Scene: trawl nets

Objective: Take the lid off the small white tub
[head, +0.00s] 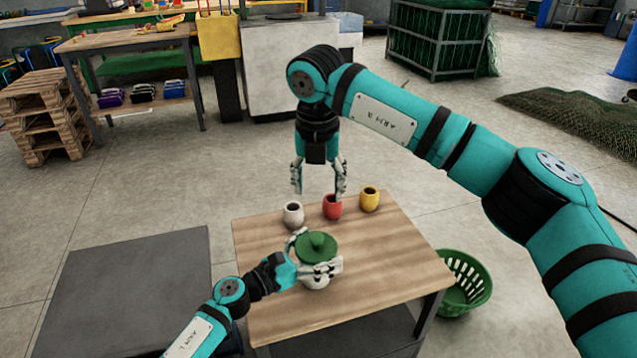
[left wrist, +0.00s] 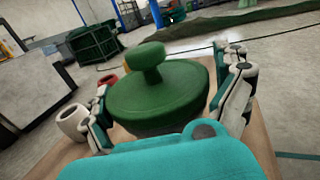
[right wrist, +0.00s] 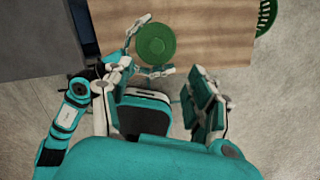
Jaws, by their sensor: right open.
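The small white tub (head: 315,283) stands upright on the wooden table, with its round green knobbed lid (head: 316,247) on top. My left gripper (head: 318,256) has its fingers on both sides of the tub, around lid height. In the left wrist view the lid (left wrist: 160,92) sits between the two fingers and hides the tub, so I cannot tell whether they press on it. My right gripper (head: 318,184) is open and empty, pointing down above the table's back edge, apart from the lid. The lid (right wrist: 156,43) also shows beyond the fingers in the right wrist view.
White (head: 293,215), red (head: 332,207) and yellow (head: 369,199) cups stand along the back of the table (head: 390,270). A green basket (head: 464,284) is on the floor at the right. The table's right part is clear. A dark grey platform (head: 125,290) lies at the left.

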